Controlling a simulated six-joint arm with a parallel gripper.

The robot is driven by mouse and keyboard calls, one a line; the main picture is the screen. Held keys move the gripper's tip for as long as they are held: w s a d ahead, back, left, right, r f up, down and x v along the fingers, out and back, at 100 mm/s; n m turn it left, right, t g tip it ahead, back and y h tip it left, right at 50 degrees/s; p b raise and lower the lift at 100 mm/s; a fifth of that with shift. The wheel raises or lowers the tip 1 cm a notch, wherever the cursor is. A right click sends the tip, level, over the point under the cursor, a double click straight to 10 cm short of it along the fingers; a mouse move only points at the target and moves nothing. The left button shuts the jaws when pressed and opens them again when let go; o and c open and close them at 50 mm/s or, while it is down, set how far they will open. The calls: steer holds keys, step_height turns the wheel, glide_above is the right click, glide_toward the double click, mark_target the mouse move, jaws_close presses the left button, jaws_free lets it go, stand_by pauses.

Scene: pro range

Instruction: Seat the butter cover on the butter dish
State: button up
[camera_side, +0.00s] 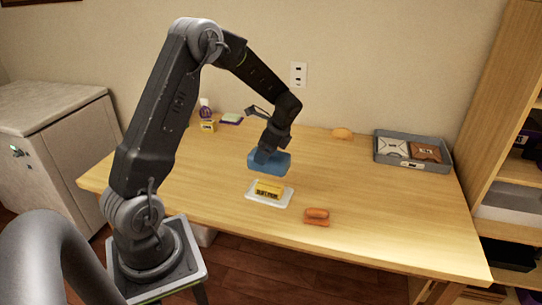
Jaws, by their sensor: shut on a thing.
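The blue butter cover (272,164) is held in my gripper (266,154), which is shut on its top. The cover hangs roughly level above the table. The white butter dish (283,202) lies on the table just below the cover in the picture, with a yellow block of butter (268,190) on it. The cover and the dish look apart. My fingertips are small and partly hidden against the cover.
An orange-brown object (317,216) lies right of the dish. A grey tray (447,168) with packets stands at the back right. An orange-yellow item (342,133) lies at the back. A purple bottle (205,110) and small items stand at the back left. The right front is clear.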

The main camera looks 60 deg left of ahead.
mark_target(263, 184)
steer(key=shift+f, duration=0.1)
steer(key=shift+f, duration=4.9)
steer(key=shift+f, duration=0.25)
steer(key=o, duration=0.6)
steer(key=shift+c, duration=0.2)
steer(key=shift+r, duration=2.5)
steer(key=shift+o, duration=1)
